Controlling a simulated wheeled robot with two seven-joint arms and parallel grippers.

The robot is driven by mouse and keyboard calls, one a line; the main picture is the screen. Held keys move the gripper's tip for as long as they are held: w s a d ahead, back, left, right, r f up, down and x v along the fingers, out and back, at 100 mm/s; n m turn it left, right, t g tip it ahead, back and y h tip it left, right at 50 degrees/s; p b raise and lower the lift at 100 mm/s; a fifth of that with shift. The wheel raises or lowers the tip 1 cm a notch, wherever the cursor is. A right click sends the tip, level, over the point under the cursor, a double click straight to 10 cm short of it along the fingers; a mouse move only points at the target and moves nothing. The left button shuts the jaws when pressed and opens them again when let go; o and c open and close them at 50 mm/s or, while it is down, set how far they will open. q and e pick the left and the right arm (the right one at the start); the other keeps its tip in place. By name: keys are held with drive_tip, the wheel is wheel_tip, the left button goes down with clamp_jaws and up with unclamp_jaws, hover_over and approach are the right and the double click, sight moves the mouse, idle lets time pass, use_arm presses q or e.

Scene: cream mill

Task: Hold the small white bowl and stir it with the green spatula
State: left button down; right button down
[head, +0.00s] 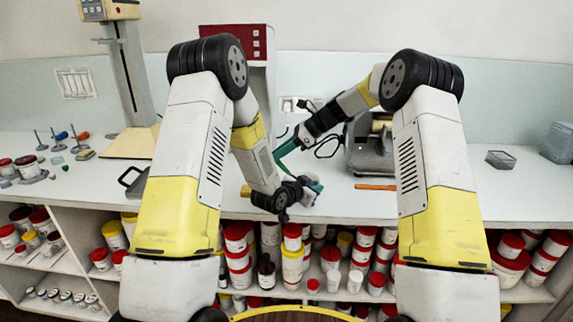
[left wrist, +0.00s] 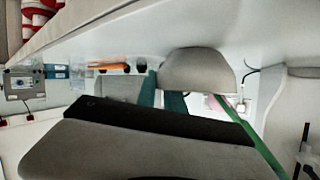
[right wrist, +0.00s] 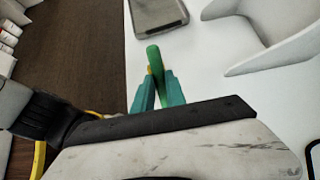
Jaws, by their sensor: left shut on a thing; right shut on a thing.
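The small white bowl (left wrist: 197,72) shows at the tips of my left gripper's teal fingers in the left wrist view. In the head view, the bowl (head: 308,198) is mostly hidden by my left gripper (head: 312,187), which is shut on it close to the table. My right gripper (head: 285,150) is shut on the green spatula, whose rounded green handle (right wrist: 153,58) stands out between the fingers in the right wrist view. A long green strip of the spatula (left wrist: 262,146) slants past the bowl in the left wrist view. Whether its tip is inside the bowl cannot be told.
A grey machine (head: 368,150) stands behind my right forearm, with an orange bar (head: 375,187) in front. A red-topped machine (head: 238,42) stands at the back centre. Small tools lie at far left. The right tabletop has clear room.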

use_arm(q)
drive_tip(key=shift+f, duration=0.15)
use_arm(e)
drive_tip(key=shift+r, duration=2.45)
use_arm(q)
drive_tip(key=c, duration=1.4)
unclamp_jaws()
drive_tip(key=shift+o, duration=0.2)
